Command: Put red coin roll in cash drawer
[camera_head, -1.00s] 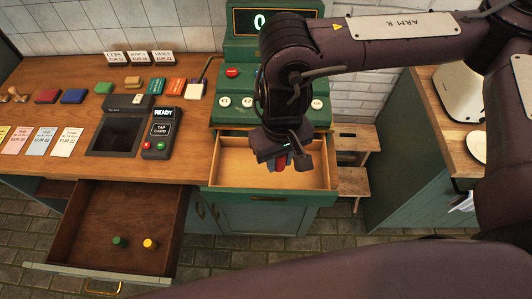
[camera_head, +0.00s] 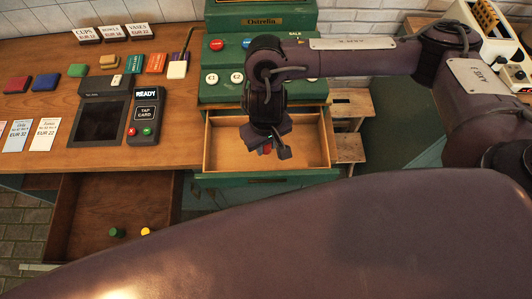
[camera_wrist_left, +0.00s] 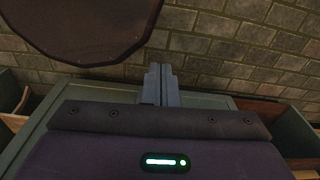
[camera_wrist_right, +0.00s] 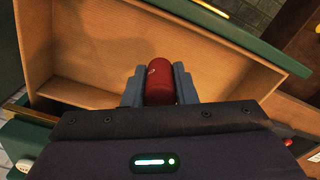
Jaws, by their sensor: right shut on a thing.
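My right gripper (camera_wrist_right: 160,88) is shut on the red coin roll (camera_wrist_right: 160,80), which stands out between its fingers in the right wrist view. In the head view the right gripper (camera_head: 270,145) is over the open cash drawer (camera_head: 312,171) of the green register, with a bit of red (camera_head: 266,149) showing at it. The drawer (camera_wrist_right: 90,60) looks empty and its bare wooden floor lies beyond the roll. I cannot tell if the roll touches the floor. My left gripper (camera_wrist_left: 161,80) shows its fingers together with nothing between them; it is hidden in the head view.
The lower wooden drawer (camera_head: 85,220) at left is open, with a green roll (camera_head: 117,232) and a yellow roll (camera_head: 146,231) in it. The card reader (camera_head: 145,115) and several coloured blocks stand on the counter (camera_head: 50,103). A wooden step stool (camera_head: 348,147) stands right of the register.

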